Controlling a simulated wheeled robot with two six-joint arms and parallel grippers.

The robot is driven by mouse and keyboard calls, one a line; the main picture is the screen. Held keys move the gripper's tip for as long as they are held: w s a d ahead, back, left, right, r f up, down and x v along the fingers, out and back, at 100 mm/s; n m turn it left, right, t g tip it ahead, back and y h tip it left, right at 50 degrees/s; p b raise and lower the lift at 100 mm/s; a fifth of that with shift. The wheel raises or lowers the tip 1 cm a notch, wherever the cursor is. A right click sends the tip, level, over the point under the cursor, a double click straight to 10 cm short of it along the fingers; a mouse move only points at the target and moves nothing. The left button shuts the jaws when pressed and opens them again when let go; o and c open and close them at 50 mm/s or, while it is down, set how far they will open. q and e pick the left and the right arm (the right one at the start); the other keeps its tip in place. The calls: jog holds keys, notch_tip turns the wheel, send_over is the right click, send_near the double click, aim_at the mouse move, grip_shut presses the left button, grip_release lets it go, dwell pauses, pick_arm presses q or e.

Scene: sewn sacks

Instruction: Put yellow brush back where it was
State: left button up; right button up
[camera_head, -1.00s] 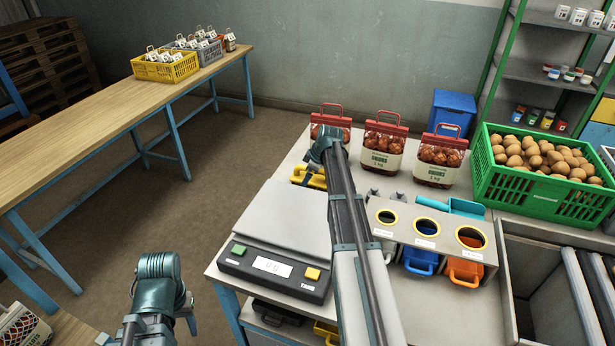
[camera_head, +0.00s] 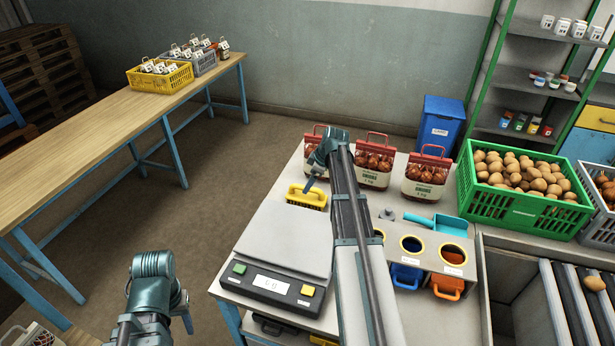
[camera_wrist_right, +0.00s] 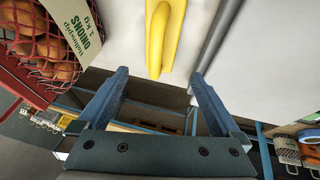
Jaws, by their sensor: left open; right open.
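The yellow brush (camera_head: 306,198) lies on the table just behind the scale, in front of the leftmost onion bag. In the right wrist view its long yellow handle (camera_wrist_right: 163,40) shows at the top, ahead of my fingers and not between them. My right gripper (camera_wrist_right: 157,82) is open and empty, its two blue-grey fingers apart.
The scale (camera_head: 284,240) stands in front of the brush. Red-topped onion bags (camera_head: 372,163) stand behind. A holder with round openings (camera_head: 425,255), a turquoise scoop (camera_head: 440,224) and a green potato crate (camera_head: 515,205) lie to the right. Open floor separates the long wooden table (camera_head: 90,125).

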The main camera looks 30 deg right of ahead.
pick_arm(q)
jog(key=shift+r, duration=0.45)
pick_arm(e)
jog(key=shift+s+r, duration=0.2)
jog(key=shift+r, duration=0.25)
